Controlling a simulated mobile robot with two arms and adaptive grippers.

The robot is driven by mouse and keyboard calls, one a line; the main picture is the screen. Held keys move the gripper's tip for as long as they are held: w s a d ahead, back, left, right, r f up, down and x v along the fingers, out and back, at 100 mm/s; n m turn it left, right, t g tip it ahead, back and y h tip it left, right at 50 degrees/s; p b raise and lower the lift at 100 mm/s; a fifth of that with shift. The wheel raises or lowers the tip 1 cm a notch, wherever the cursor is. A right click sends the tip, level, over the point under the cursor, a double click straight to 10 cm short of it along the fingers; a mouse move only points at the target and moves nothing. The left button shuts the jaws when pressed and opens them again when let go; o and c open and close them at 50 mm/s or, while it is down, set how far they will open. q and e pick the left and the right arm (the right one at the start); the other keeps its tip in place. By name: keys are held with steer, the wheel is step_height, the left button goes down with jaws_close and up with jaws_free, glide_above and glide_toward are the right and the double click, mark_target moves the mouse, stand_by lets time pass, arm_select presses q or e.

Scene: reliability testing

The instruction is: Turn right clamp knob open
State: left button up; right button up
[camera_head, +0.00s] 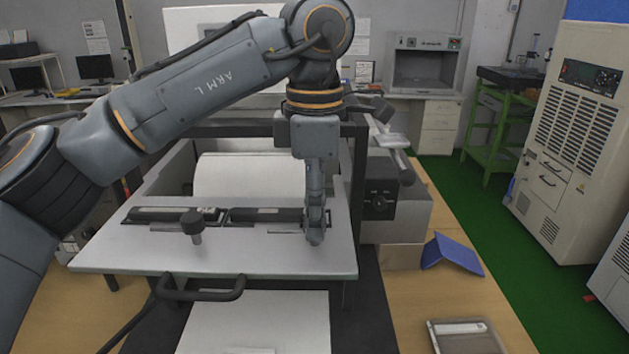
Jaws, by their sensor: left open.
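A metal plate (250,259) with a black handle (205,292) at its front carries two dark clamp bars (262,215) in a row. The left clamp knob (192,223), black-topped on a short light stem, stands upright on the plate. My left gripper (315,234) points straight down at the plate's right part, beside the end of the right clamp bar. It is open. The right clamp knob is not clearly seen; the gripper covers that spot, and I cannot tell whether the fingers touch anything. My right gripper is out of view.
A white roller (247,178) sits behind the plate inside the machine. A grey unit with a dark dial (380,199) stands close to the right of my gripper. A blue folded object (451,254) and a tray (465,338) lie on the wooden table.

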arm_select(q)
step_height(320, 180, up, 12)
steer(key=shift+f, duration=0.2)
stand_by(0.4)
